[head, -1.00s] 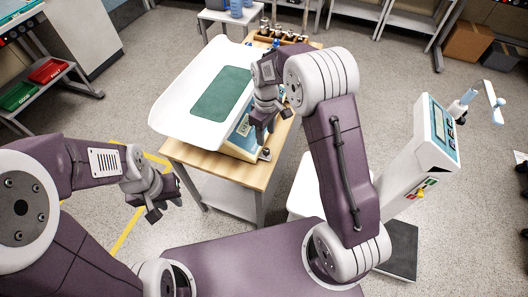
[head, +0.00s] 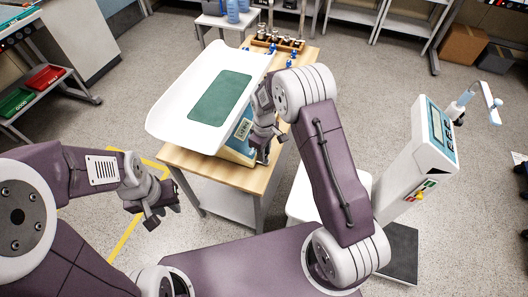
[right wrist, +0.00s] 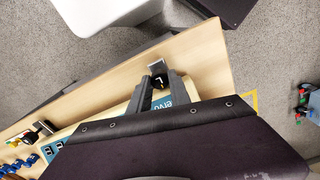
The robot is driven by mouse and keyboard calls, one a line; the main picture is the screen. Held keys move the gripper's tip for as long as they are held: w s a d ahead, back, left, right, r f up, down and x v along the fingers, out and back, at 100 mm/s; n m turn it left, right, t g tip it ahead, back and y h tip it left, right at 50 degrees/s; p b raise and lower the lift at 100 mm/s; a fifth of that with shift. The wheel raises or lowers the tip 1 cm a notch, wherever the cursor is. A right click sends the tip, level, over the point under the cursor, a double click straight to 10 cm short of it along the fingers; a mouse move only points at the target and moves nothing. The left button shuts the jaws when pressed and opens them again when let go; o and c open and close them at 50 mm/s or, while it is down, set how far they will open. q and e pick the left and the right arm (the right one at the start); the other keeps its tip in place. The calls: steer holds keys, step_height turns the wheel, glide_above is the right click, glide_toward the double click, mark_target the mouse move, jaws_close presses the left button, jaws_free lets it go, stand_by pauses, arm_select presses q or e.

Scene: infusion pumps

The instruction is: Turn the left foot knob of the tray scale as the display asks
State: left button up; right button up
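The tray scale has a white tray (head: 170,118) with a green mat (head: 220,98) and stands on a wooden cart. Its small display (head: 243,129) faces me, its text too small to read. In the right wrist view a black foot knob (right wrist: 160,82) marked "L" sits at the scale's edge by a light metal plate. My right gripper (head: 262,158) points down at the scale's front corner. In the wrist view its fingers (right wrist: 161,80) are apart, one on each side of the knob; contact is not clear. My left gripper (head: 152,212) hangs empty left of the cart, fingers apart.
The wooden cart top (head: 200,170) has a narrow bare strip in front of the scale. A rack with bottles and blue parts (head: 275,43) stands at its back. A white column device (head: 420,150) stands at right. Open floor lies left of the cart.

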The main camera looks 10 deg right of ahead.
jaws_close()
steer(key=shift+m, duration=0.3)
steer(key=shift+r+m+p, duration=0.1)
steer(key=shift+m+p, duration=0.55)
steer(key=shift+m, duration=0.25)
steer(key=m+p, duration=0.1)
steer(key=m, duration=0.4)
steer(key=shift+m+p, duration=0.3)
steer(key=shift+p, duration=0.1)
steer(key=m+p, duration=0.1)
steer(key=m, duration=0.3)
steer(key=shift+d, duration=0.1)
steer(key=m, duration=0.5)
steer(key=shift+p, duration=0.4)
steer(key=shift+m, duration=0.5)
